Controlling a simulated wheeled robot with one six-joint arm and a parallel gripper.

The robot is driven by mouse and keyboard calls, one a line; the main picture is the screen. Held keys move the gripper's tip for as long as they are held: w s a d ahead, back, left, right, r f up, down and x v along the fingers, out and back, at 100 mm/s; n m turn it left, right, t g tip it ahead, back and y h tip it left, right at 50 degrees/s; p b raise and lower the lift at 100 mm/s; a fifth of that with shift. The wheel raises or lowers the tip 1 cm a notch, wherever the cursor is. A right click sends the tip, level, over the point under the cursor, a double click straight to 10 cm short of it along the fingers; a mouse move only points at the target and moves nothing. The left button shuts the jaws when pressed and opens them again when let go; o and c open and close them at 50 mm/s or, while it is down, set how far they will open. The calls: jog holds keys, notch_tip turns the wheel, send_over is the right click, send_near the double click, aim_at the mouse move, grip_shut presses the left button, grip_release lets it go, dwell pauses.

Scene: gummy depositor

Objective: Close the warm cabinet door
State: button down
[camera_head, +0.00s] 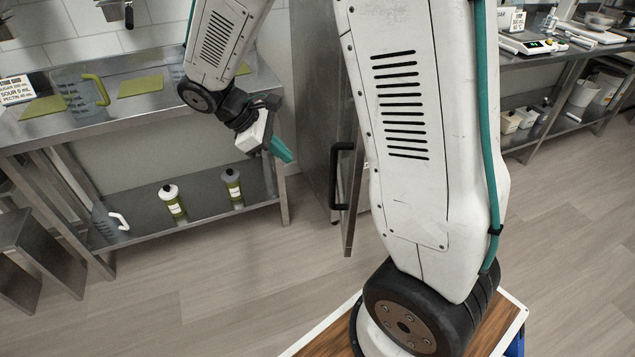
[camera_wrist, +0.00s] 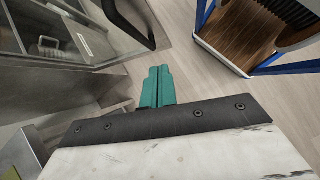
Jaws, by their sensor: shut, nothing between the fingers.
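The warm cabinet is a steel box; its door (camera_head: 317,95) stands open at the middle of the head view, with a dark handle (camera_head: 340,176) on it. My arm hides part of the cabinet. My gripper (camera_head: 283,150) is shut and empty, left of the door in the head view. Its teal fingers (camera_wrist: 157,85) lie together in the wrist view, below the handle and apart from it.
A steel table (camera_head: 150,107) with a jug (camera_head: 78,90) and green mats stands at left; bottles (camera_head: 172,200) stand on its lower shelf. Another bench (camera_head: 560,65) with a scale stands at the back right.

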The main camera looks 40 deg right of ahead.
jog(key=w+f+n+h, duration=0.2)
jog(key=w+f+n, duration=0.15)
jog(key=f, duration=0.35)
jog(key=d+r+x, duration=0.1)
jog(key=x, duration=1.1)
jog(key=shift+s+d+g, duration=0.3)
jog(key=shift+s+d, duration=0.15)
jog(key=shift+d, duration=0.05)
